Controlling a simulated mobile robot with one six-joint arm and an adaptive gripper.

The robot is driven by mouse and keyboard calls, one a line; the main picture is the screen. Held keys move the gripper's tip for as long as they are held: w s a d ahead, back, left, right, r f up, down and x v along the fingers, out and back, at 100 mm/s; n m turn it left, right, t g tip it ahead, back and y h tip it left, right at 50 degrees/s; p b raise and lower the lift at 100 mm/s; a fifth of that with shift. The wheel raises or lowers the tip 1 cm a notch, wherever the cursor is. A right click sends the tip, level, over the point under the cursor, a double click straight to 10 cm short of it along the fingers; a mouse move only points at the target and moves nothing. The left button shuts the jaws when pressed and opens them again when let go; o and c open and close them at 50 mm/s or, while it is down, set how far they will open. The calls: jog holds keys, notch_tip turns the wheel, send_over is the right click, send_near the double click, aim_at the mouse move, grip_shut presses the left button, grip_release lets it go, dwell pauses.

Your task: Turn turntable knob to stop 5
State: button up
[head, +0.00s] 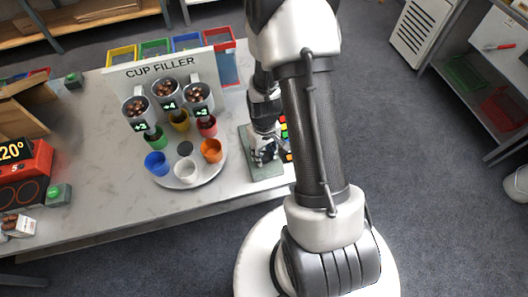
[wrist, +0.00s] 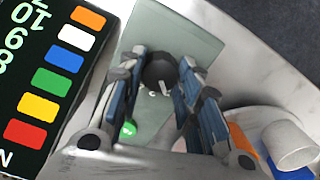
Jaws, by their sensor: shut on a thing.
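In the wrist view the dark round turntable knob (wrist: 158,68) stands on a grey-green base plate (wrist: 190,38). My gripper (wrist: 160,85) is shut on the knob, one finger on each side. A pale mark shows on the knob's near edge, and a green light (wrist: 128,128) shows on the plate. In the head view my gripper (head: 265,152) is over the plate (head: 262,170), right of the turntable (head: 208,174), and hides the knob. The round turntable carries several coloured cups, with the white cup (head: 186,171) at the front.
Hoppers of chestnuts stand behind the turntable under the CUP FILLER sign (head: 160,66). A dark panel with coloured squares (wrist: 50,80) stands close beside the knob plate. A red device (head: 25,170) sits at the left.

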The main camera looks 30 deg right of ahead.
jog(key=shift+m, duration=0.3)
jog(key=m, duration=1.2)
jog(key=shift+m, duration=2.5)
jog(key=o, duration=1.1)
